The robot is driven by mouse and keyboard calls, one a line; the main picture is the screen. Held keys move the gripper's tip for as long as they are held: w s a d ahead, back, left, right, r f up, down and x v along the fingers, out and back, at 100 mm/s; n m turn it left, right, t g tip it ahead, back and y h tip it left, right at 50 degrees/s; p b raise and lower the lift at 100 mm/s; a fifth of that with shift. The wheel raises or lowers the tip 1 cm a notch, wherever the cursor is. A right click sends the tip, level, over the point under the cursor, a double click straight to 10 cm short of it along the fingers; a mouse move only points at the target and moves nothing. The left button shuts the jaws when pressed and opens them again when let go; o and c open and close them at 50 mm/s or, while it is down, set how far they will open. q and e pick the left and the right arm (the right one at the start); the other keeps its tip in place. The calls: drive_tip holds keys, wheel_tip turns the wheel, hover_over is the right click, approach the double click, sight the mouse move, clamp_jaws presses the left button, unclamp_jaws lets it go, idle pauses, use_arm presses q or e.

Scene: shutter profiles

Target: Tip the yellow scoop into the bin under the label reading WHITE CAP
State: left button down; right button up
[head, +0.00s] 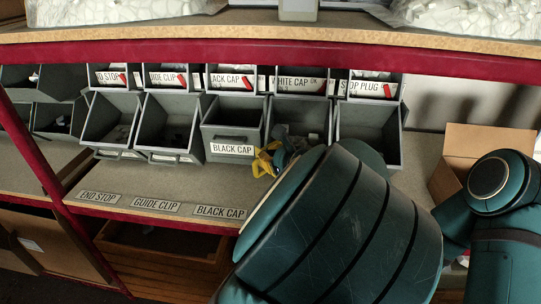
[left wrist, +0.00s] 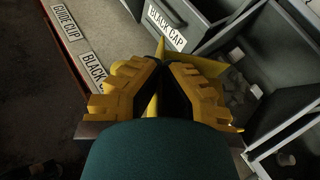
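The yellow scoop (left wrist: 159,68) shows as a thin yellow piece between the fingers of my left gripper (left wrist: 165,72), which is shut on it. What the scoop holds is hidden. In the head view the left gripper (head: 277,157) is partly hidden behind my arm, at the front of the bin (head: 318,104) under the WHITE CAP label (head: 299,84). That bin has small pale pieces inside. In the left wrist view the bin (left wrist: 279,103) opens to the right of the fingers. My right gripper is not in view.
The bin with the BLACK CAP plate (head: 232,149) stands directly left, and an empty-looking bin (head: 369,134) stands right. A red shelf beam (head: 200,50) crosses above. A cardboard box (head: 470,153) is at the right. The shelf front at left is clear.

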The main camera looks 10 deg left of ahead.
use_arm(q)
drive_tip(key=shift+w+f, duration=0.15)
drive_tip(key=shift+w, duration=1.35)
drive_tip(key=shift+w+f, duration=0.15)
drive_tip(key=shift+w, duration=1.35)
drive_tip(key=shift+w+f, duration=0.15)
drive_tip(key=shift+w, duration=1.35)
drive_tip(key=w+d+r+m+g+y+p, duration=0.3)
drive_tip(key=w+r+m+p, duration=0.3)
drive_tip(key=p, duration=0.9)
drive_tip(key=shift+w+d+m+y, duration=0.3)
drive_tip(key=shift+w+d, duration=0.5)
drive_tip(key=shift+d, duration=0.1)
drive_tip(key=shift+r, duration=0.1)
